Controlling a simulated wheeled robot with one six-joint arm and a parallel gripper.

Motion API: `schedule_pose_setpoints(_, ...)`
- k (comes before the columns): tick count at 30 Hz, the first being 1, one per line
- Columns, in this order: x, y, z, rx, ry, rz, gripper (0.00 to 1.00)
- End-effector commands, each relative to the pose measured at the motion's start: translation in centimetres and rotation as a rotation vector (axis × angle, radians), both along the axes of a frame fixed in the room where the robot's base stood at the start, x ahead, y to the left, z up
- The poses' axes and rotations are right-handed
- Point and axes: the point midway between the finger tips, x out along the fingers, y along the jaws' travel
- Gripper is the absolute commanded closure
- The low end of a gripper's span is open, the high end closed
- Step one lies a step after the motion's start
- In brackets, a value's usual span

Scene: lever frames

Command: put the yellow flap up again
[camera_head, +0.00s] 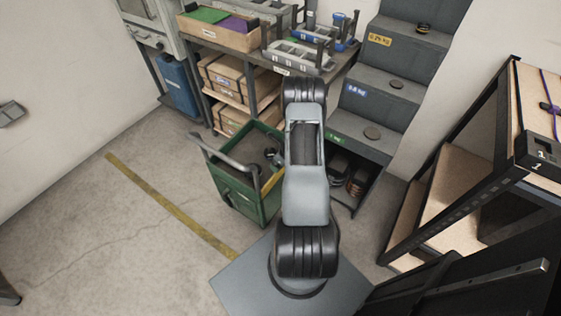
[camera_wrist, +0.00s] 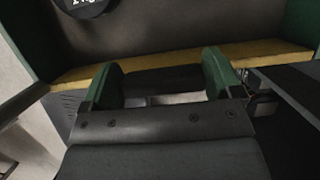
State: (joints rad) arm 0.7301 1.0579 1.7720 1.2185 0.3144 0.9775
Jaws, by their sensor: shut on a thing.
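The yellow flap shows in the wrist view as a yellow band (camera_wrist: 265,50) running across the picture, between dark green walls. It belongs to the green cart (camera_head: 235,195), which stands left of my arm in the head view. My gripper (camera_wrist: 160,82) has its two green-sided fingers on either side of a dark block that lies in front of the yellow band. The gripper is shut on this block, which appears to be the flap's grip. The flap's exact tilt cannot be told. My arm hides part of the cart's right side in the head view.
A dark round labelled piece (camera_wrist: 84,4) lies beyond the band inside the cart. A stepped grey stand (camera_head: 375,110) with weights is behind my arm. A workbench (camera_head: 240,48) with boxes is behind the cart, and a wooden shelf (camera_head: 455,190) stands right.

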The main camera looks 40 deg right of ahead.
Motion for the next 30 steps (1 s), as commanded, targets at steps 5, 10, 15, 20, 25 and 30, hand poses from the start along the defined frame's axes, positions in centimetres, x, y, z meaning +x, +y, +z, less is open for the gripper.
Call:
schedule_pose_setpoints(5,0.3,0.1,0.0,0.001,-0.004,0.0,0.58)
schedule_pose_setpoints(10,0.3,0.1,0.0,0.001,-0.004,0.001,0.08)
schedule_pose_setpoints(15,0.1,0.0,0.0,0.001,-0.002,-0.001,0.0)
schedule_pose_setpoints(20,0.0,-0.1,0.1,0.0,-0.002,-0.002,0.0)
schedule_pose_setpoints(25,-0.4,-0.2,1.7,-0.001,-0.003,-0.002,0.0)
schedule_pose_setpoints(30,-1.5,-0.5,5.0,-0.002,-0.004,-0.002,0.0)
